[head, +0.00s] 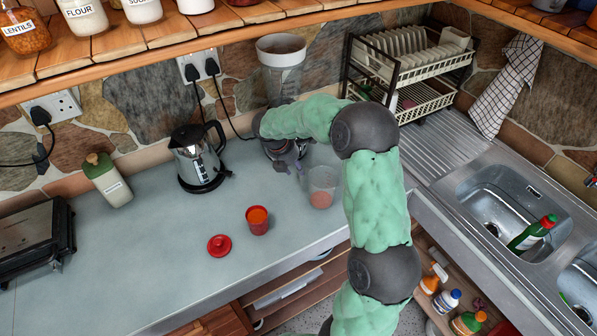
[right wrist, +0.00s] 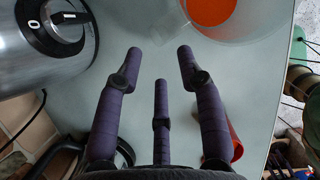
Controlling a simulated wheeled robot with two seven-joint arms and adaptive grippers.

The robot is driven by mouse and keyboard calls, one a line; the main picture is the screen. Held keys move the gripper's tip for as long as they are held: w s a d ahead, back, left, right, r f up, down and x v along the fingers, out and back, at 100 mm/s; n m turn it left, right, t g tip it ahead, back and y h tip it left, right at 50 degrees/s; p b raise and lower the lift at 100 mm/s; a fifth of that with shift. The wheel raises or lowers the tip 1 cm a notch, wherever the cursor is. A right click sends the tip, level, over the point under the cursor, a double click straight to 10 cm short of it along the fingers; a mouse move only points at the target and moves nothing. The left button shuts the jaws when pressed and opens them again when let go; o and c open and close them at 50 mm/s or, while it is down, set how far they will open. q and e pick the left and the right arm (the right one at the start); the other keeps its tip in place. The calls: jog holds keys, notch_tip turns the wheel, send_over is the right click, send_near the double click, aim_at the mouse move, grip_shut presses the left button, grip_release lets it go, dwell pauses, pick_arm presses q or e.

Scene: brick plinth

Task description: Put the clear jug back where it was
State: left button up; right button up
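The clear jug (head: 321,187) stands upright on the grey counter and holds something orange-red low inside. Part of it also shows at the top of the right wrist view (right wrist: 262,22), cut off by the frame. My right gripper (head: 288,168) is just left of the jug, in front of a silver appliance. In the right wrist view its fingers (right wrist: 162,62) are spread, with nothing between them and the jug beyond the right fingertip. My left gripper is in neither view.
The silver appliance (right wrist: 45,45) stands close to my gripper, partly hidden by my arm in the head view. A red cup (head: 257,220) and red lid (head: 219,245) are in front. A kettle (head: 198,158) stands left, a sink (head: 500,200) right. The front-left counter is clear.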

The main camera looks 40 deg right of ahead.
jog(key=v, duration=0.3)
jog(key=shift+a+r, duration=0.1)
jog(key=shift+r, duration=0.15)
